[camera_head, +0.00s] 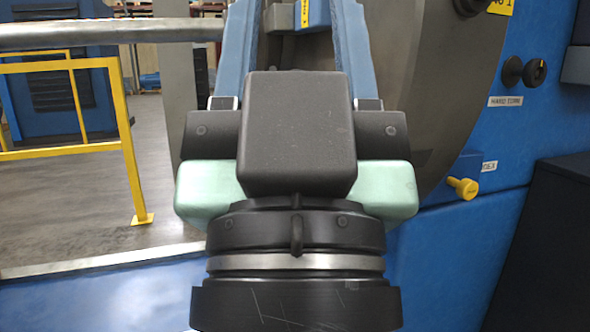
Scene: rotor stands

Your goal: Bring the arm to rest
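My gripper (293,45) fills the middle of the view, seen from behind, with its dark body and pale green sides close to the camera. Its two blue fingers point up and away, clearly apart, and their ends run to the top edge. I see nothing held between them; a grey surface and a blue part with a yellow label (305,14) show through the gap, seemingly behind. The gripper's body hides what lies directly beyond it.
A large grey metal disc (420,90) and a blue housing (540,125) with a yellow knob (463,188) and black knobs stand at the right. A yellow railing (125,140) and a horizontal metal bar (110,31) are at the left. Grey floor (65,205) lies open there.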

